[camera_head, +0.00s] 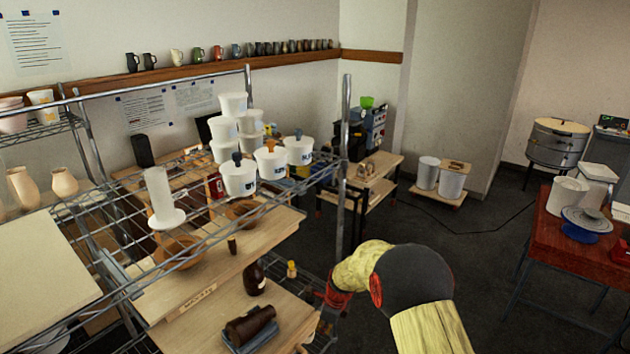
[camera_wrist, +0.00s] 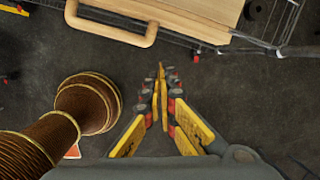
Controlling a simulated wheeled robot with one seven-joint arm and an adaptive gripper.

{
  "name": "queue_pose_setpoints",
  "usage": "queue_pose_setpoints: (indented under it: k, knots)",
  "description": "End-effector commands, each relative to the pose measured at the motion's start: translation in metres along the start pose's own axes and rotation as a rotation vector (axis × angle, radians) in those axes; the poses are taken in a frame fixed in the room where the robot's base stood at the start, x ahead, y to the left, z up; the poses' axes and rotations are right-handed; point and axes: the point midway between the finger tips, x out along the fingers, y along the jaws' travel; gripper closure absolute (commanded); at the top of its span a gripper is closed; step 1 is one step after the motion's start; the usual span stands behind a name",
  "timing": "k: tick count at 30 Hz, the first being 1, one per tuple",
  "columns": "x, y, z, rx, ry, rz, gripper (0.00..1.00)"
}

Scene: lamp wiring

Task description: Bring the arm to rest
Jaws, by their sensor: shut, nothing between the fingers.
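My gripper (camera_wrist: 162,85) is shut, with its yellow fingers together and nothing between them. In the wrist view it is over the dark floor, below a wooden board with a handle-like loop (camera_wrist: 145,35). In the head view my yellow arm (camera_head: 430,325) reaches in from the lower right. Its red end is beside the right side of the wire shelving (camera_head: 345,165); the fingertips there are hard to make out.
A brown ribbed object with gold bands (camera_wrist: 90,105) is close on the gripper's left in the wrist view. Wooden boards (camera_head: 215,270) on the shelving hold pots and dark vessels. A red table (camera_head: 570,235) stands at the right. Open floor (camera_head: 460,230) lies between.

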Motion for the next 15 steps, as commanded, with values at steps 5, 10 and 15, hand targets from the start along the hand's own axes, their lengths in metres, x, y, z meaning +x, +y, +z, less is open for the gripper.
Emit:
queue_pose_setpoints:
  k: [5, 10, 15]
  knots:
    - [0.003, 0.055, -0.034, -0.439, 0.047, 0.128, 1.00]
    - [-0.045, 0.094, -0.058, -0.877, 0.041, 0.194, 1.00]
    - [-0.106, 0.129, -0.086, -1.272, 0.031, 0.212, 1.00]
